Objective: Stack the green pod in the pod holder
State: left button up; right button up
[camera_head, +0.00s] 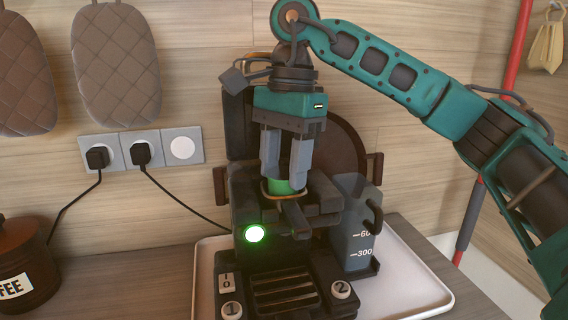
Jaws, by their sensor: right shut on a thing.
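The green pod (284,187) shows between the fingertips of my right gripper (285,178). The gripper is shut on it and points straight down over the top of the dark coffee machine. The pod holder (282,198) appears as an orange-brown rim around the pod's lower part, at the machine's upper front. The pod's lower part is hidden, so I cannot tell whether it rests in the holder or hangs just inside the rim. My left gripper is not in view.
The coffee machine (268,262) has a lit green light and stands on a pale tray (415,290). A grey measuring jug (354,235) is close on its right. A brown coffee jar (22,262) stands at left. Two plugs with cables are in the wall sockets (160,148).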

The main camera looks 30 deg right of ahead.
jog(key=shift+f, duration=0.1)
jog(key=shift+f, duration=0.25)
jog(key=o, duration=1.1)
jog(key=shift+r, duration=0.1)
notch_tip(320, 180, up, 12)
jog(key=d+p, duration=0.1)
jog(key=p, duration=0.3)
jog(key=shift+w+d+r, duration=0.2)
jog(key=shift+w+r, duration=0.05)
